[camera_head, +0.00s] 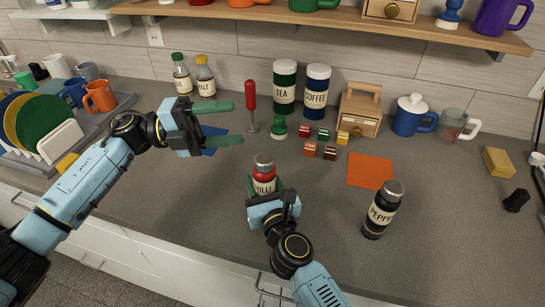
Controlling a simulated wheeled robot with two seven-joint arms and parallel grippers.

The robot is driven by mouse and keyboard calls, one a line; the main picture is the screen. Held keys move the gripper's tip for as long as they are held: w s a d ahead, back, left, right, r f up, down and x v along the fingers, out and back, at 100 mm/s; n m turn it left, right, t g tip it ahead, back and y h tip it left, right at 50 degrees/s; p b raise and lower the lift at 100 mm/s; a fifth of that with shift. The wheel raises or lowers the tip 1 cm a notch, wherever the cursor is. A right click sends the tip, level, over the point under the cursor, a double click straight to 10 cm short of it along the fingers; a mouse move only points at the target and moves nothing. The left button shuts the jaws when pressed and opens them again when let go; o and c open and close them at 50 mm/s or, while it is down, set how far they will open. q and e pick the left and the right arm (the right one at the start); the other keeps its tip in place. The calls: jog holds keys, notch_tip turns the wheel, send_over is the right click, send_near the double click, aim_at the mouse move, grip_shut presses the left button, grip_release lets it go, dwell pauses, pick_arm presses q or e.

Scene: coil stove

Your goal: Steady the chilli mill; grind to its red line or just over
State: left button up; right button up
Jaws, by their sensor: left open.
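The chilli mill (264,169) stands upright on the counter near the middle, with a dark and silver top, a red body and a pale label reading CHILLI. My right gripper (265,187) is at its lower body from the near side, with green finger parts beside it. Its palm hides the mill's base, and I cannot tell if the fingers press on it. My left gripper (237,123) is open and empty, left of and beyond the mill, its green fingers pointing right. I cannot make out a red line on the mill.
A black pepper mill (381,211) stands to the right, near an orange mat (370,170). A dish rack (62,138) is at left.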

pick_arm(q)
jog(key=a+f+m+t, duration=0.1)
jog(key=a+m+t, duration=0.2)
jog(key=m+t+y, duration=0.3)
jog(key=m+t, duration=0.2)
jog(key=m, duration=0.4)
send_near(273, 167)
jog(key=shift+m, duration=0.3)
jog(key=x, duration=0.3)
jog(key=w+x, duration=0.1)
jog(key=x, duration=0.6)
jog(key=shift+w+r, duration=0.35)
jog(key=shift+c, duration=0.5)
jog(key=c, duration=0.9)
jog(key=shift+s+m+g+h, duration=0.1)
jog(key=shift+m+g+h, duration=0.6)
jog(key=shift+m+g, duration=0.7)
jog(key=shift+s+m+g, duration=0.15)
jog(key=shift+m+g, duration=0.3)
jog(key=shift+g, duration=0.65)
jog(key=shift+s+m+g, duration=0.15)
jog(key=shift+m+g, duration=0.3)
jog(key=shift+g, duration=0.65)
